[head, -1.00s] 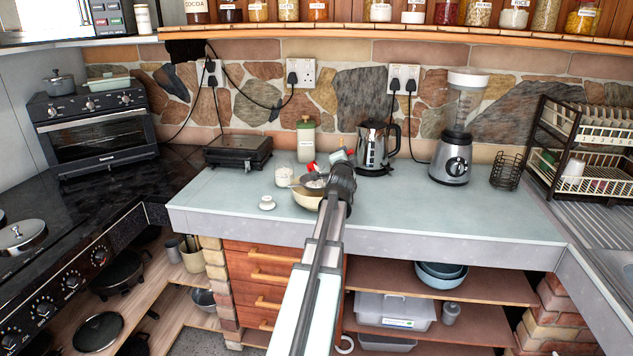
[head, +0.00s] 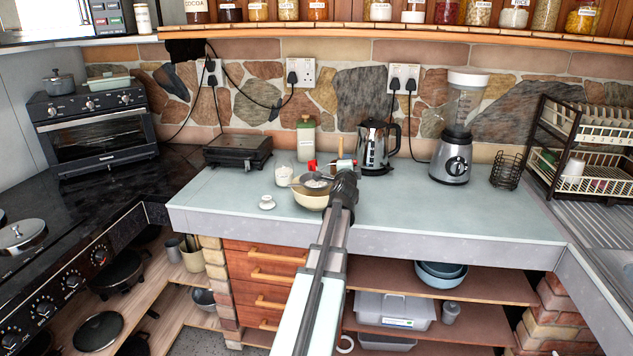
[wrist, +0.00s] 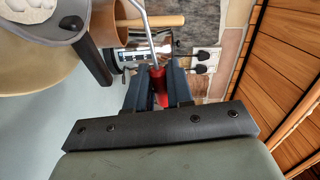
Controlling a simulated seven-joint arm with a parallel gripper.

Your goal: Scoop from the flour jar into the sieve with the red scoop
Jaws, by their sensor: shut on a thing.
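My gripper (wrist: 157,72) is shut on the red handle of the scoop (wrist: 159,88) in the wrist view. A thin grey metal rod runs up from the handle and leaves the frame; the scoop's bowl is out of view. The sieve (head: 316,183) rests over a cream bowl (head: 311,201) and holds some white flour. It also shows in the wrist view, with its dark handle (wrist: 92,58). The flour jar (head: 285,175), clear glass with white contents, stands open behind and left of the bowl.
A white lid (head: 267,203) lies left of the bowl. A blender (head: 455,150) stands right.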

